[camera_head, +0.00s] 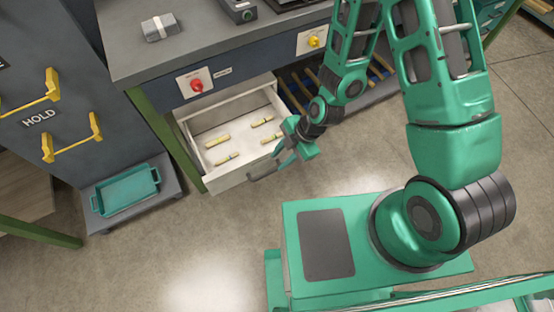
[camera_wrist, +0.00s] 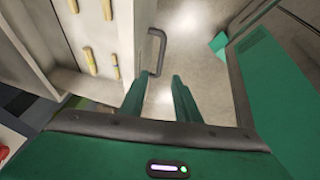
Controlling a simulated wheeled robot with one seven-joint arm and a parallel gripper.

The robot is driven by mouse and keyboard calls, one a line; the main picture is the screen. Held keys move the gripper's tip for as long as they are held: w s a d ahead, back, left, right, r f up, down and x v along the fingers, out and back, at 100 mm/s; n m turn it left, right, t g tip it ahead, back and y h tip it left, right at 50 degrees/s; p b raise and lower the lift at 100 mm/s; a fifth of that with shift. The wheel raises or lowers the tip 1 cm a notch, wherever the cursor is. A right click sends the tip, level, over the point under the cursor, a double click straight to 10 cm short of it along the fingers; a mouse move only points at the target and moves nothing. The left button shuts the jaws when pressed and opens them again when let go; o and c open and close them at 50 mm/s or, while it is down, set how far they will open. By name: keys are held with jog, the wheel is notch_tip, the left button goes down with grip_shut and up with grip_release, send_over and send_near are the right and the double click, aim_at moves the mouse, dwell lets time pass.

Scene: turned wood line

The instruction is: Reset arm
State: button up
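My gripper (camera_wrist: 159,78) is open, with bare floor showing between its two green fingers. In the head view my gripper (camera_head: 300,150) hangs at the front right of a pulled-out white drawer (camera_head: 188,130). The drawer's dark bar handle (camera_wrist: 156,48) lies just ahead of the fingertips in the wrist view; I cannot tell if its near end reaches between them. The handle also shows in the head view (camera_head: 272,168). Several pale yellow turned pieces (camera_head: 218,141) lie apart in the drawer, and some show in the wrist view (camera_wrist: 90,60).
A teal tray (camera_head: 125,192) sits on a low grey platform at left, below the HOLD panel (camera_head: 40,117). Open floor lies in front.

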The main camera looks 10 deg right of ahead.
jog(key=shift+d+r, duration=0.1)
jog(key=shift+r, duration=0.05)
dwell(0.5)
jog(key=w+d+r+m+h, duration=0.2)
jog(key=d+r+m, duration=0.4)
jog(key=d+r, duration=0.4)
jog(key=w+d+r+m+h, duration=0.2)
jog(key=d+r+m, duration=0.4)
jog(key=d+r, duration=0.45)
jog(key=s+d+r+m, duration=1.4)
jog(key=s+m, duration=0.3)
jog(key=shift+d+r+h, duration=0.15)
jog(key=shift+r+h, duration=0.15)
jog(key=shift+h, duration=0.1)
